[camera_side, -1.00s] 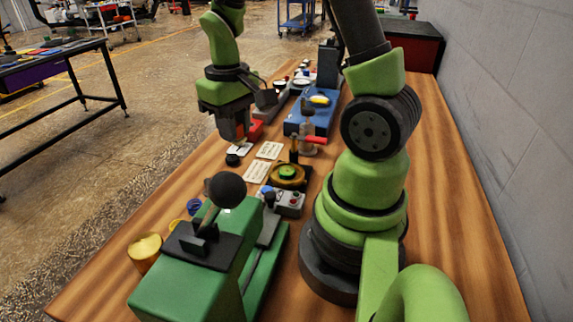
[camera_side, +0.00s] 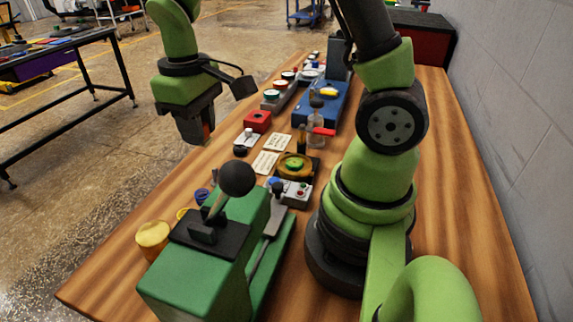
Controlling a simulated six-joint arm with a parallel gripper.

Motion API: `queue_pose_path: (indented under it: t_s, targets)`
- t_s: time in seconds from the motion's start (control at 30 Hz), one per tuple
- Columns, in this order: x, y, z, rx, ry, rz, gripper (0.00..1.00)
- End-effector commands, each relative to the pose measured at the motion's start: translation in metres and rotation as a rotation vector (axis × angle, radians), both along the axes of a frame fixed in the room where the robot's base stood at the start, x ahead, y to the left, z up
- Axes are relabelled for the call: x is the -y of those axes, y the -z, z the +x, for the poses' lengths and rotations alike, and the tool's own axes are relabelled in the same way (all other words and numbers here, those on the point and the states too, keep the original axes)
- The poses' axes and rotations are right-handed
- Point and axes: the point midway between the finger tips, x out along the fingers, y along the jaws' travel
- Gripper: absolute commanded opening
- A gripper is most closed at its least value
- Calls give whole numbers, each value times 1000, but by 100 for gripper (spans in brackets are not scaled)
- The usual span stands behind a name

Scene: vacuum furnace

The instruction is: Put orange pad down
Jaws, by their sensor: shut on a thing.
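My gripper (camera_side: 195,135) is at the upper left of the side view, pointing down. In the picture it stands over the left edge of the wooden table. The rest of the pad is hidden by the fingers. The pad appears to be held in the air, apart from the table (camera_side: 120,275), though its exact height is hard to tell.
A red block (camera_side: 258,120), white cards (camera_side: 278,142), a round brass-coloured fixture with a green centre (camera_side: 294,166) and a grey button box (camera_side: 299,192) stand mid-table. A green lever press (camera_side: 190,280) is in front, beside a yellow cup (camera_side: 153,237). The left table strip is mostly clear.

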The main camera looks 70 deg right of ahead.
Motion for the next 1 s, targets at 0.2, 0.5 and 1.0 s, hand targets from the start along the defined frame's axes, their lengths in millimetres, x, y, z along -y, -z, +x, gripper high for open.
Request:
queue_pose_path:
  t_s: [0.2,0.5,1.0]
  targets:
    - [53,33,-5,-10,12,1,3]
    - [106,74,-23,-6,5,2,3]
    - [108,147,-24,-5,1,2,3]
